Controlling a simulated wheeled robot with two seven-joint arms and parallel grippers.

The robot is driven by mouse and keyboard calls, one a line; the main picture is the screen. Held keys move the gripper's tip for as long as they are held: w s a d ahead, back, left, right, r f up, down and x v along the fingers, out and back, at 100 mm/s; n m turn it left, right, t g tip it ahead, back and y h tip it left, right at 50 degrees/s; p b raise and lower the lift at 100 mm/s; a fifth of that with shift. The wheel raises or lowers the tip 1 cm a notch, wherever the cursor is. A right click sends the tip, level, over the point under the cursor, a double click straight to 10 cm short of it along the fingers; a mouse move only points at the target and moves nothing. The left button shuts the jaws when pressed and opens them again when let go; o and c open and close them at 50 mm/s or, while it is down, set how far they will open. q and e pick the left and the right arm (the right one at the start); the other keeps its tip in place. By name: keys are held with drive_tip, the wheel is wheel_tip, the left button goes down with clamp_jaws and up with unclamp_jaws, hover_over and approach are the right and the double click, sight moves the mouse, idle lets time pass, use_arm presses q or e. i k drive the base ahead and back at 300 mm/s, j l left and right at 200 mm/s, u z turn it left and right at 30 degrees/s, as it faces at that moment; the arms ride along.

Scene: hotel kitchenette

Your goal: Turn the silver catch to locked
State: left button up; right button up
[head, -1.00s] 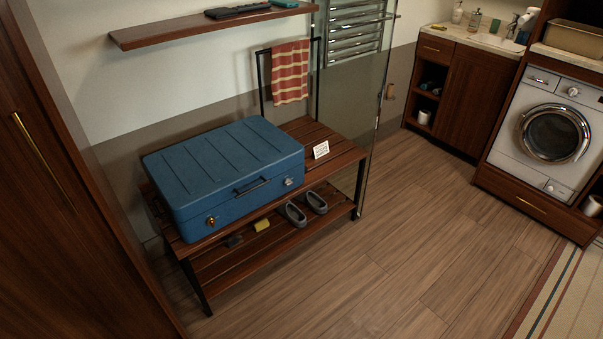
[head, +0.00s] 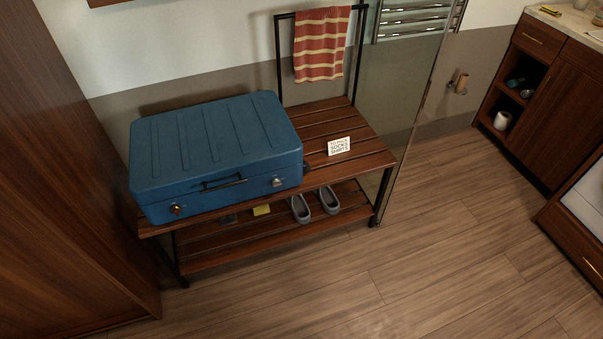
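A closed blue suitcase (head: 212,150) lies flat on the upper slats of a wooden luggage rack (head: 365,158). The silver catch (head: 278,182) is on the right part of its front face, to the right of the dark handle (head: 224,183). A brass-coloured catch (head: 177,209) is on the left part of the same face. The silver catch is too small to tell which way it is turned. Neither of my grippers is in view.
Grey slippers (head: 315,204) and a yellow item (head: 262,210) are on the lower shelf. A striped towel (head: 321,44) hangs behind. A glass panel (head: 400,80) stands at right. The floor (head: 400,270) in front is clear.

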sight(275, 182)
drive_tip(key=i+l, duration=0.15)
drive_tip(key=l, duration=0.2)
drive_tip(key=i+l+u, duration=0.1)
drive_tip(key=l, duration=0.25)
drive_tip(key=i+l, duration=0.15)
drive_tip(key=l, duration=0.2)
drive_tip(key=i+l, duration=0.15)
drive_tip(key=l, duration=0.25)
drive_tip(key=i+l+u, duration=0.1)
drive_tip(key=l, duration=0.25)
